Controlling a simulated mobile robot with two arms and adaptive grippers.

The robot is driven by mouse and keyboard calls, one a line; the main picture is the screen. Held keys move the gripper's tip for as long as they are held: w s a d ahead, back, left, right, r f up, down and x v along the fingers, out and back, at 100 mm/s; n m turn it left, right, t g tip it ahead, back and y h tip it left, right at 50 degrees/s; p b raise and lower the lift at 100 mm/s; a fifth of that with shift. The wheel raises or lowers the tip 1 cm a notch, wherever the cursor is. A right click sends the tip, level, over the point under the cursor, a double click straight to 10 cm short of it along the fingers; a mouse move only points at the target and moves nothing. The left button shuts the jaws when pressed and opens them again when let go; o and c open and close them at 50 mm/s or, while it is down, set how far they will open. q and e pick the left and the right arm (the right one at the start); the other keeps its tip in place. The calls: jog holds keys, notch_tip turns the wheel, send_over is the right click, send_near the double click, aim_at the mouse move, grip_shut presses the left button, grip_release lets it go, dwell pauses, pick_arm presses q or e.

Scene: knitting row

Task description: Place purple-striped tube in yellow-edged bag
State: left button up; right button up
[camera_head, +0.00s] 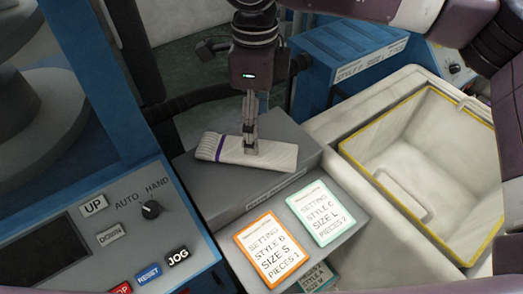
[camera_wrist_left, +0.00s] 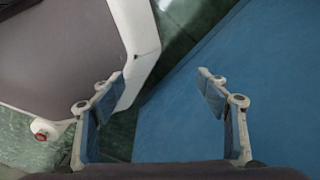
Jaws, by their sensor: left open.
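The purple-striped tube (camera_head: 275,156), a flat white knitted piece with a purple band near its left end, lies on a grey block in the head view. My right gripper (camera_head: 250,147) points down at the tube's middle, its fingertips at the fabric. I see its fingers nearly edge-on and cannot tell whether they are closed on it. The yellow-edged bag (camera_head: 398,114), cream inside with a yellow rim, stands open at the right. Its inside looks empty. My left gripper (camera_wrist_left: 163,90) is open and empty in the left wrist view, away from the tube.
Two cards, orange-edged (camera_head: 270,249) and green-edged (camera_head: 321,213), lie in front of the grey block (camera_head: 240,201). A control panel (camera_head: 110,240) is at the left. A blue box (camera_head: 340,60) stands behind.

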notch_tip(320, 180, down, 6)
jog(key=p, duration=0.2)
jog(key=shift+w+f+p, duration=0.1)
jog(key=shift+f+p, duration=0.05)
jog(key=shift+p, duration=0.2)
jog(key=shift+f, duration=0.6)
jog(key=c, duration=1)
jog(key=shift+r, duration=0.1)
jog(key=shift+w+r, duration=0.1)
jog(key=shift+r, duration=0.45)
notch_tip(320, 180, up, 19)
jog(key=b, duration=0.3)
jog(key=shift+f+b, duration=0.15)
jog(key=shift+b, duration=0.15)
